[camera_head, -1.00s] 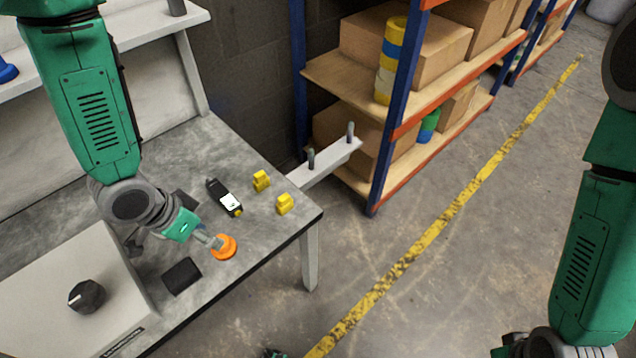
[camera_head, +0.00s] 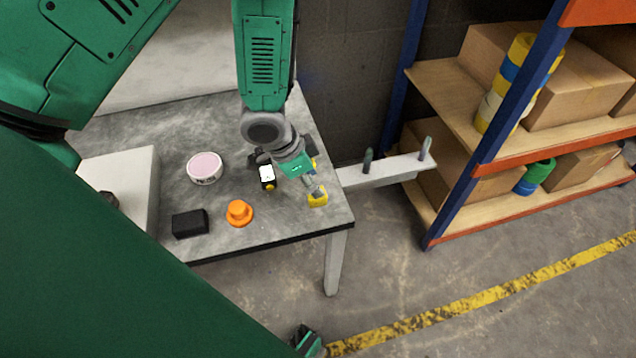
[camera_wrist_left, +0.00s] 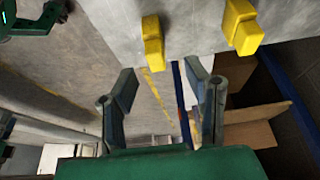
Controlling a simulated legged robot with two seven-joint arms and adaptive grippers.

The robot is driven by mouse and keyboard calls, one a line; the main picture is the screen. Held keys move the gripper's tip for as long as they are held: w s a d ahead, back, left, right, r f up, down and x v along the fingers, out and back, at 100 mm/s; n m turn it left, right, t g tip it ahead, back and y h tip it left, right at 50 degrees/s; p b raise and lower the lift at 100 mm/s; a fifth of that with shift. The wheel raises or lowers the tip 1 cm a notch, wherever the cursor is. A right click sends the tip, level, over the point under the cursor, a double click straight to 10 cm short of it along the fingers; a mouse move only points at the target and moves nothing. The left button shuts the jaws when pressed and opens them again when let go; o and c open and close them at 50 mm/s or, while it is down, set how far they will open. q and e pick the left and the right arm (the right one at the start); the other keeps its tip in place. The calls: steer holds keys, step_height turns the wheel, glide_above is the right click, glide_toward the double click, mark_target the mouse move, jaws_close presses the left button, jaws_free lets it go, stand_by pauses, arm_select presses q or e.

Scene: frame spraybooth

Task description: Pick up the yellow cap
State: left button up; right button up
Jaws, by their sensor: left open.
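One yellow cap (camera_head: 318,198) lies near the right front corner of the grey table, right at my left gripper's fingertips in the head view. A second yellow piece is mostly hidden behind the gripper there. In the left wrist view, two yellow pieces show: one at top centre (camera_wrist_left: 152,42) and one farther right (camera_wrist_left: 242,28). My left gripper (camera_head: 313,184) is open. Its spread fingers show in the left wrist view (camera_wrist_left: 161,92) with nothing between them, and both yellow pieces appear beyond the fingertips.
A bracket with two pegs (camera_head: 388,171) juts right, near shelving with boxes (camera_head: 588,80).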

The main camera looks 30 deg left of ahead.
mark_target(313, 203)
arm_select(q)
steer(key=shift+w+d+f, duration=0.15)
steer(key=shift+d+f, duration=0.2)
steer(key=shift+d, duration=0.4)
steer(key=shift+f, duration=0.3)
steer(key=f, duration=0.1)
steer(key=f+b, duration=0.2)
steer(key=f, duration=0.1)
steer(key=shift+w+a, duration=0.35)
steer(key=shift+w, duration=0.05)
steer(key=shift+w+f+b, duration=0.1)
steer(key=shift+f+b, duration=0.2)
steer(key=shift+f, duration=0.1)
steer(key=shift+d+r, duration=0.15)
steer(key=shift+d, duration=0.1)
steer(key=shift+d+r, duration=0.1)
steer(key=shift+d, duration=0.2)
steer(key=shift+c, duration=1.2)
steer(key=shift+d, duration=0.15)
steer(key=c, duration=0.6)
steer(key=shift+c, duration=0.4)
arm_select(e)
steer(key=f, duration=0.1)
steer(key=d+f, duration=0.1)
steer(key=f, duration=0.1)
